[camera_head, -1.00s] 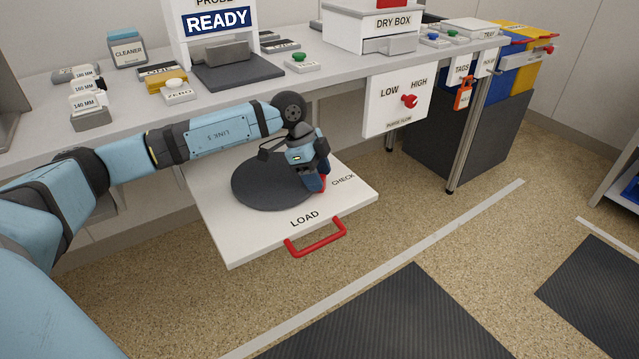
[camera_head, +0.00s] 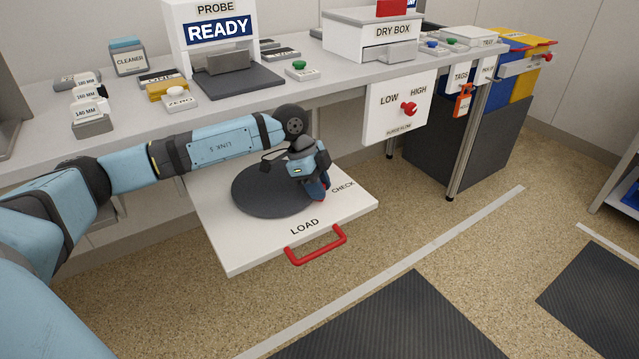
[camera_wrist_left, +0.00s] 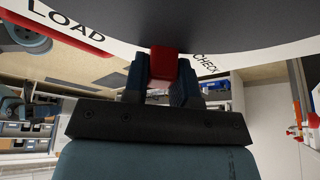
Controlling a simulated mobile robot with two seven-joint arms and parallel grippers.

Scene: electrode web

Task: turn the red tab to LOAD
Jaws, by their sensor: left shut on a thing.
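A dark round turntable (camera_head: 262,190) sits on a white pull-out drawer (camera_head: 235,255) marked LOAD (camera_head: 305,227) at the front and CHECK (camera_head: 343,187) at the right. My left gripper (camera_head: 322,195) points down at the turntable's right edge, near CHECK. In the left wrist view, its blue fingers (camera_wrist_left: 161,88) are shut on the red tab (camera_wrist_left: 163,62) at the disc's rim. There the tab lies between the two words, closer to CHECK (camera_wrist_left: 206,65) than to LOAD (camera_wrist_left: 65,25). In the head view the gripper mostly hides the tab. My right gripper is not in view.
A red handle (camera_head: 317,246) projects from the drawer's front. The bench (camera_head: 330,72) above carries a READY probe unit (camera_head: 215,35) and a dry box (camera_head: 372,40). A LOW/HIGH panel (camera_head: 388,117) hangs to the right.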

